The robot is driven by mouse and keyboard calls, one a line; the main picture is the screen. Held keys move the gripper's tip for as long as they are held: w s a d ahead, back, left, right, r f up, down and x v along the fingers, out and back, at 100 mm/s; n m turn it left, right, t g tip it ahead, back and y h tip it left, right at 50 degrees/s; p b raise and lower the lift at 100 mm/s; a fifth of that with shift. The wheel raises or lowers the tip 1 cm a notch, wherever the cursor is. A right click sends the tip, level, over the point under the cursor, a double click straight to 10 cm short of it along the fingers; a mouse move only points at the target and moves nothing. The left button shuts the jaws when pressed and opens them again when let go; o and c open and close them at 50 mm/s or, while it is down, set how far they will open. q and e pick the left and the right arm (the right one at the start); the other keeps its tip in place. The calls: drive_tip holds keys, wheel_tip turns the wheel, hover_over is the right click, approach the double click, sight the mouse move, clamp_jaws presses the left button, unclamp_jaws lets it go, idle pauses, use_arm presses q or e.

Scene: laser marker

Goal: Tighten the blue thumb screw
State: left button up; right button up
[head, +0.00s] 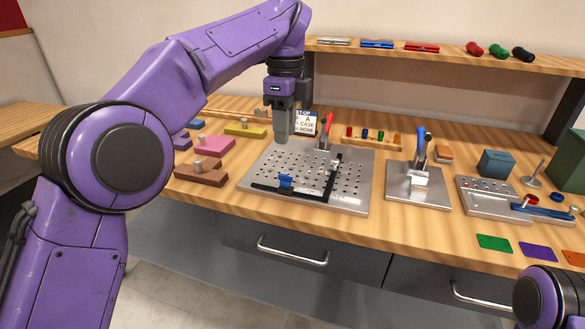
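A perforated metal plate (335,203) lies on the bench with black bars along its front and right side. A small blue piece (285,181) sits at the front bar; it looks like the blue thumb screw, but it is too small to tell how tight it is. My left gripper (282,138) points down above the plate's back left part, behind and above the blue piece and apart from it. Its fingers look close together from this side, and any gap is hidden. My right gripper is out of view.
A red-handled clamp (326,128) stands at the plate's back. A blue-handled clamp (421,148) stands on another plate to the right. Brown (201,173) and pink (214,147) blocks lie left. A shelf (440,56) runs behind.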

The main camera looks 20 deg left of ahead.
sight(285, 175)
use_arm(q)
drive_tip(key=f+b, duration=0.1)
drive_tip(key=f, duration=0.2)
drive_tip(key=f+b, duration=0.1)
drive_tip(key=f, duration=0.2)
drive_tip(key=f+b, duration=0.1)
drive_tip(key=f, duration=0.2)
drive_tip(key=shift+s+b, duration=0.35)
drive_tip(key=shift+b, duration=0.05)
drive_tip(key=shift+f, duration=0.4)
clamp_jaws()
